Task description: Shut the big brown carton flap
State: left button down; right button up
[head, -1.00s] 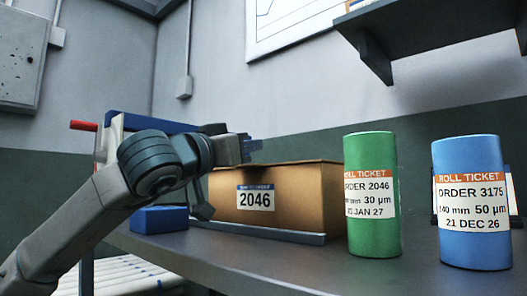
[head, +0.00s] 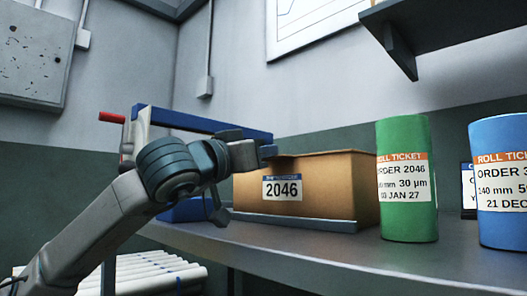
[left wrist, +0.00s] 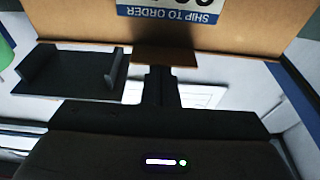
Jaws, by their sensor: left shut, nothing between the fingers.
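The brown carton (head: 340,190) stands on the bench in the middle of the head view, with a white and blue label reading 2046 (head: 282,188). Its top looks nearly flat, with a thin board edge (head: 345,153) along it; I cannot tell whether the big flap lies fully down. My left gripper (head: 268,151) is shut and empty at the carton's upper left edge, close to the top; contact is unclear. In the left wrist view the shut fingers (left wrist: 161,85) point at the carton face (left wrist: 75,22), beside a small brown piece (left wrist: 165,57). My right gripper is out of view.
A green roll (head: 407,185) and a blue roll (head: 503,185) stand right of the carton. A blue-barred frame with a red handle (head: 112,117) stands behind my left arm. A roller conveyor (head: 155,275) lies below left. A dark shelf (head: 440,25) overhangs upper right.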

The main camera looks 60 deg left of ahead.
pick_arm(q)
jog(key=shift+w+d+f, duration=0.1)
jog(key=shift+d+f, duration=0.05)
jog(key=shift+f, duration=0.05)
jog(key=s+r+p+v, duration=0.1)
jog(key=r+p+v, duration=0.1)
jog(key=v, duration=1.2)
jog(key=shift+s+r, duration=0.2)
jog(key=shift+r, duration=0.25)
